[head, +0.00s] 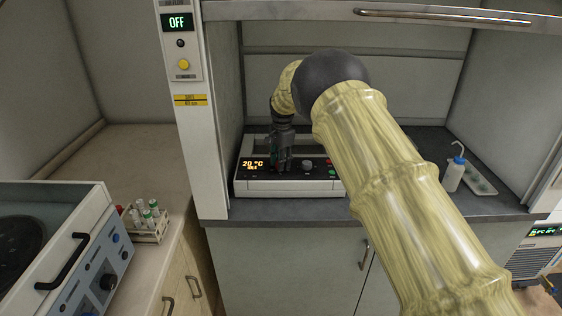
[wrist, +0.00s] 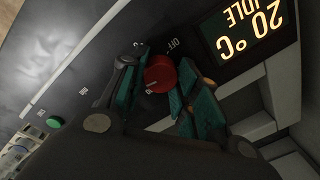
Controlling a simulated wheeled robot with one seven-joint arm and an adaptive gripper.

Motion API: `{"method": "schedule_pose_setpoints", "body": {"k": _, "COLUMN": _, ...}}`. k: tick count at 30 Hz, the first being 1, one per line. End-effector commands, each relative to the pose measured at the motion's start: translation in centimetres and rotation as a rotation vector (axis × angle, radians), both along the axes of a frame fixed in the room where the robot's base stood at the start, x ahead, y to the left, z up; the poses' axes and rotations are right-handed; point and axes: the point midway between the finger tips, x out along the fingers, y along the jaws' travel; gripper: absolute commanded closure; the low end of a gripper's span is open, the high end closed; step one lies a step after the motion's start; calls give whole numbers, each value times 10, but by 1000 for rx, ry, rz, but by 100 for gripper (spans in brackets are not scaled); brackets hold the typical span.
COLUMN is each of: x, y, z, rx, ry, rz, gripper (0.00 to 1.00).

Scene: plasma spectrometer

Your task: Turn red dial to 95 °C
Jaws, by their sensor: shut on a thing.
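The red dial (wrist: 160,74) is on the dark front panel of a white and grey benchtop device (head: 250,186) inside the hood. In the wrist view my gripper (wrist: 159,88) has its green-padded fingers on both sides of the dial, shut on it. "OFF" is printed on the panel close to the dial. The display (wrist: 247,30) shows upside down in the wrist view and reads 20 °C and IDLE; the display also reads 20 °C in the head view (head: 253,164). In the head view my gripper (head: 281,168) hides the dial.
A grey knob (head: 307,165) and red and green buttons sit right of my gripper on the panel. A wash bottle (head: 454,174) and tray (head: 480,181) stand at the right. A tube rack (head: 148,231) is on the left bench. The hood's left post (head: 187,130) reads OFF.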

Motion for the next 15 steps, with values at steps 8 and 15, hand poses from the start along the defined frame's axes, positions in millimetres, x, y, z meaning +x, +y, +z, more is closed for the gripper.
{"method": "schedule_pose_setpoints", "body": {"k": 8, "x": -1, "y": 1, "z": -1, "rx": 0, "ry": 2, "rz": -192, "gripper": 92}}
{"method": "schedule_pose_setpoints", "body": {"k": 15, "x": -1, "y": 1, "z": -1, "rx": 0, "ry": 2, "rz": -287, "gripper": 92}}
